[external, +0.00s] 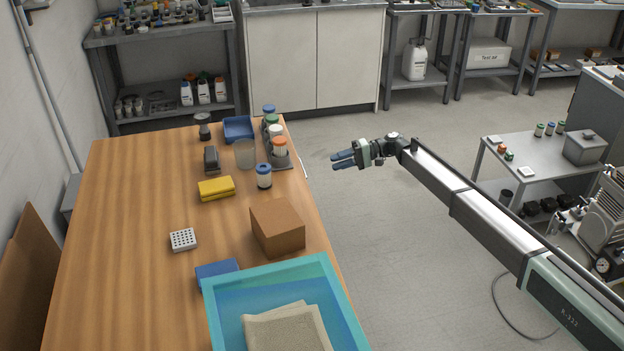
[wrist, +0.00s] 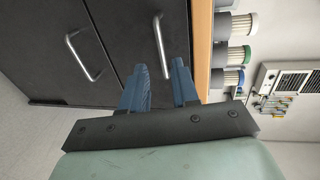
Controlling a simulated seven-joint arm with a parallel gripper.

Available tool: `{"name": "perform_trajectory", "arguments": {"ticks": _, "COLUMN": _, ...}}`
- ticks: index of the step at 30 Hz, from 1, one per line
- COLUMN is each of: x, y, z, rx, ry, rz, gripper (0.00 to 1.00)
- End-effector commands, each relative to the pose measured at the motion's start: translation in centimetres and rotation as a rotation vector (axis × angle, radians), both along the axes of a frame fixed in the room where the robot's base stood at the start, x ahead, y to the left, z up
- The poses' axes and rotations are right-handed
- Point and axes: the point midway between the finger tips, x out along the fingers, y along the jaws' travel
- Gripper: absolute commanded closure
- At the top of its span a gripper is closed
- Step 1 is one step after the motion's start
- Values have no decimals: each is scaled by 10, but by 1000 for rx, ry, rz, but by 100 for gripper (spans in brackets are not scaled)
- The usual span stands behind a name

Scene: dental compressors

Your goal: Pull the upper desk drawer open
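The upper desk drawer (wrist: 135,30) has a dark front just below the wooden top, which stands at the right of the turned wrist view. Its silver bar handle (wrist: 160,45) shows ahead of my fingers, its near end lined up with the gap between them. The drawer looks shut. My gripper (wrist: 157,72) is open and empty, with two blue fingers apart. In the external view my gripper (external: 333,161) points left at the desk's right side, with a gap between. The drawer front is hidden there; only a thin pale bar shows at the desk edge.
A second, lower drawer handle (wrist: 82,57) lies left in the wrist view. The desk top (external: 130,200) carries bottles, a brown box (external: 277,227) and a teal tray (external: 215,310) near its right edge. The floor beside the desk is clear.

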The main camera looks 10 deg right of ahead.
Motion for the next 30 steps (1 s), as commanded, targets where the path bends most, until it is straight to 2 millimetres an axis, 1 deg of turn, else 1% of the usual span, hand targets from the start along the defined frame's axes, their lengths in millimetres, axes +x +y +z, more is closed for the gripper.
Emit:
{"name": "perform_trajectory", "arguments": {"ticks": 12, "x": 0, "y": 70, "z": -15, "rx": -1, "ry": 1, "rz": 1, "gripper": 70}}
{"name": "perform_trajectory", "arguments": {"ticks": 18, "x": 0, "y": 100, "z": -21, "rx": -1, "ry": 1, "rz": 1, "gripper": 70}}
{"name": "perform_trajectory", "arguments": {"ticks": 24, "x": 0, "y": 118, "z": -25, "rx": -2, "ry": 1, "rz": 0, "gripper": 70}}
{"name": "perform_trajectory", "arguments": {"ticks": 30, "x": 0, "y": 124, "z": -27, "rx": -2, "ry": 1, "rz": -1, "gripper": 70}}
